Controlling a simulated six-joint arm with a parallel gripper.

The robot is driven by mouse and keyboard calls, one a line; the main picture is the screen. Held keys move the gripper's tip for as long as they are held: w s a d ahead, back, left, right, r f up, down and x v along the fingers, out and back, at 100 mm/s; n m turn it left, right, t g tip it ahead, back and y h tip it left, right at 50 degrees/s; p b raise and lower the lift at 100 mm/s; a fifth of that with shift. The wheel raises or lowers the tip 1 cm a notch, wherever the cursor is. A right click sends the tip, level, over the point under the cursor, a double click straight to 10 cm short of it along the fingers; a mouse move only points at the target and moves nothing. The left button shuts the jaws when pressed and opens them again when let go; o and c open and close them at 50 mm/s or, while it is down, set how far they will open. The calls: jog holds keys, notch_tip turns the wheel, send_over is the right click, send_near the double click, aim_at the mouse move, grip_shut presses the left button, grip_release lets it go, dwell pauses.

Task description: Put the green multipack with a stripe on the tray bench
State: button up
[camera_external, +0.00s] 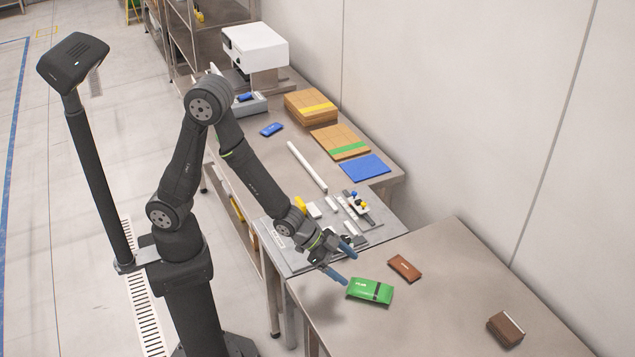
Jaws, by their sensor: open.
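The green multipack (361,291) has a dark stripe across its right part and pale lettering. It lies near the left edge of the bare grey bench (440,325) in the foreground. My gripper (347,264) has blue fingers spread apart. It is just up and left of the green multipack in the picture, with the lower fingertip close to the pack's left corner. I cannot tell whether they touch. Nothing shows between the fingers. Which bench is the tray bench is not clear from this view.
A brown pack (405,268) lies right of the green one, and a dark brown box (505,329) farther right. A grey board with small parts (295,260) lies behind. Cardboard boxes (310,106), a blue sheet (365,167) and a white machine (256,47) stand along the wall.

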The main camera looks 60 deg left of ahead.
aim_at(370, 287)
jog(key=x, duration=0.5)
jog(key=shift+w+d+f, duration=0.15)
jog(key=shift+f+x, duration=0.2)
jog(key=shift+x, duration=2.45)
jog(key=c, duration=1.2)
jog(key=shift+c, duration=0.2)
jog(key=shift+r, duration=0.1)
jog(key=shift+r, duration=0.45)
jog(key=r, duration=0.3)
jog(key=shift+s+r, duration=0.25)
jog(key=shift+r, duration=0.05)
jog(key=s+d+r, duration=0.3)
jog(key=s+r, duration=0.3)
jog(key=s, duration=0.5)
jog(key=shift+d+r, duration=0.2)
jog(key=shift+d, duration=0.05)
